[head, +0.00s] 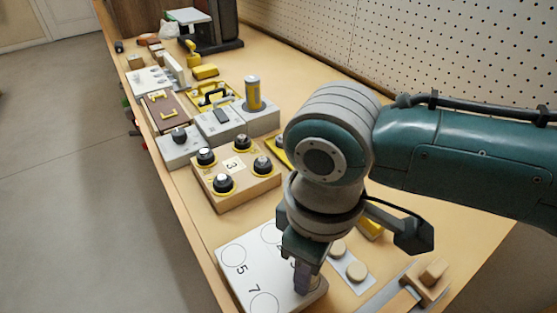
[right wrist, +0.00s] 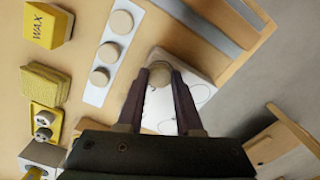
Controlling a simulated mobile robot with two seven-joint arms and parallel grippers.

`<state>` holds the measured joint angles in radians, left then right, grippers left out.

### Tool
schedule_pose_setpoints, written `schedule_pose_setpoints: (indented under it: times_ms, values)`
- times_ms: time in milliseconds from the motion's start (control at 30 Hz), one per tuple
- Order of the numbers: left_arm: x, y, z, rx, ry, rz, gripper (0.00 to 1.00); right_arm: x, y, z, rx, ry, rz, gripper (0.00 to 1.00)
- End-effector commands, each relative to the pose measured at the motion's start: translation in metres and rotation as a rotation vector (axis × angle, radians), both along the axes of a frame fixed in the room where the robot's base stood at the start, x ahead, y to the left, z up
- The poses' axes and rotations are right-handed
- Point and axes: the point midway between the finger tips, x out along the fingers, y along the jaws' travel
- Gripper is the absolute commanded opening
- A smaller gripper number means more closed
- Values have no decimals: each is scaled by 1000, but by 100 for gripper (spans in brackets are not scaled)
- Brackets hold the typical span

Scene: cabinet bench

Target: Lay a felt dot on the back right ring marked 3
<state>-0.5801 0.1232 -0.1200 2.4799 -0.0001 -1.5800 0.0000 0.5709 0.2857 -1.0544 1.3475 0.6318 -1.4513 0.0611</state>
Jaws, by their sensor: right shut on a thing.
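The white ring board (head: 232,284) lies at the bench's front, with rings marked 5 and 7 showing at its left. Another ring shows partly at its back edge. My arm and right gripper (head: 303,284) cover its right part, so I cannot read a ring marked 3. My right gripper also shows in the right wrist view (right wrist: 160,80), shut on a round tan felt dot (right wrist: 160,72) over the white board. I cannot tell whether the dot touches the board. Other felt dots (right wrist: 108,52) sit in a row on a white strip (right wrist: 92,95). My left gripper is not in view.
A wooden box with black knobs and a 3 label (head: 235,165) stands behind the board. A yellow WAX block (right wrist: 47,26) and a yellow sponge (right wrist: 45,86) lie beyond the dot strip. A wooden block (head: 430,277) is at the front right.

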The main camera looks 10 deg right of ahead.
Motion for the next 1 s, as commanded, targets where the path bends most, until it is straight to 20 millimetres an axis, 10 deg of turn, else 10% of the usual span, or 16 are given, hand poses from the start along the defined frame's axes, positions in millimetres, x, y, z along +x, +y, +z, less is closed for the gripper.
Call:
schedule_pose_setpoints:
  times_ms: [33, 67, 333, 1000]
  values:
    - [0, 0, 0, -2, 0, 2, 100, 0, 0, -1, -1, 1, 0, 0]
    - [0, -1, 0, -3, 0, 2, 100, 0, 0, -1, -1, 1, 0, 38]
    - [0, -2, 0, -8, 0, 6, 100, 0, 0, -1, -1, 1, 0, 69]
    - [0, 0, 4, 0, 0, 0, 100, 0, 0, 3, 0, 0, 0, 85]
